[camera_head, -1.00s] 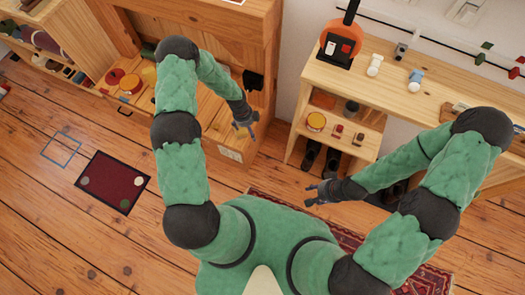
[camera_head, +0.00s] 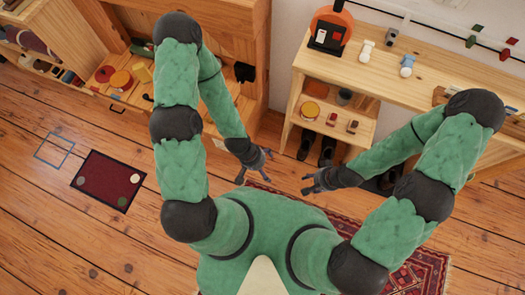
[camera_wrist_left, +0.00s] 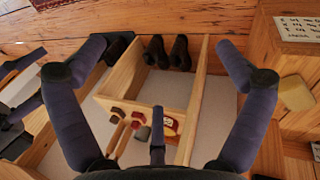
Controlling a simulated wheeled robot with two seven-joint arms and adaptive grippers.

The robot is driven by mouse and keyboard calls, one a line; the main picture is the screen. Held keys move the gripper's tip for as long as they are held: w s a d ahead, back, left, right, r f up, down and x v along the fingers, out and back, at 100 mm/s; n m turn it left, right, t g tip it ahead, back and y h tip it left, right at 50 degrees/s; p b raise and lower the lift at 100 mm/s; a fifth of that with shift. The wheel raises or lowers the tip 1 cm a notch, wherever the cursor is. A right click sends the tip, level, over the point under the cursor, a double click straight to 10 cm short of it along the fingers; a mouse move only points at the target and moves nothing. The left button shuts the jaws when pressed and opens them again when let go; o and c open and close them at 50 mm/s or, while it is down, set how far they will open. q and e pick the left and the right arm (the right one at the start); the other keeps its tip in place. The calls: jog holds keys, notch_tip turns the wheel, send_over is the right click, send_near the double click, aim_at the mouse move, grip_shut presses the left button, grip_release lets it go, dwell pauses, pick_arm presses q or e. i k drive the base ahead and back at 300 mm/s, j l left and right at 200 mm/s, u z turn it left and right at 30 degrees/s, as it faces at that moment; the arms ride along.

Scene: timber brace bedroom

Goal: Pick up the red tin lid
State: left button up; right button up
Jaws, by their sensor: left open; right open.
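A flat red round piece (camera_head: 104,74), which looks like the red tin lid, lies on the low wooden shelf at the upper left in the head view. An orange-red tin (camera_head: 121,79) is beside it. Another round tin with a red-and-yellow look (camera_head: 310,110) stands on the right shelf unit; it shows partly behind a finger in the left wrist view (camera_wrist_left: 172,124). My left gripper (camera_head: 257,160) is open and empty, between the two shelf units and apart from both. It also shows in the left wrist view (camera_wrist_left: 160,46), fingers spread. My right gripper (camera_head: 310,184) is open and empty.
The wooden shelf unit (camera_head: 375,80) at the right holds small items and has dark shoes (camera_head: 327,150) below it. A yellow piece (camera_head: 141,74) is near the orange-red tin.

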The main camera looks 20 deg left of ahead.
aim_at(103, 75)
jog(key=u, duration=2)
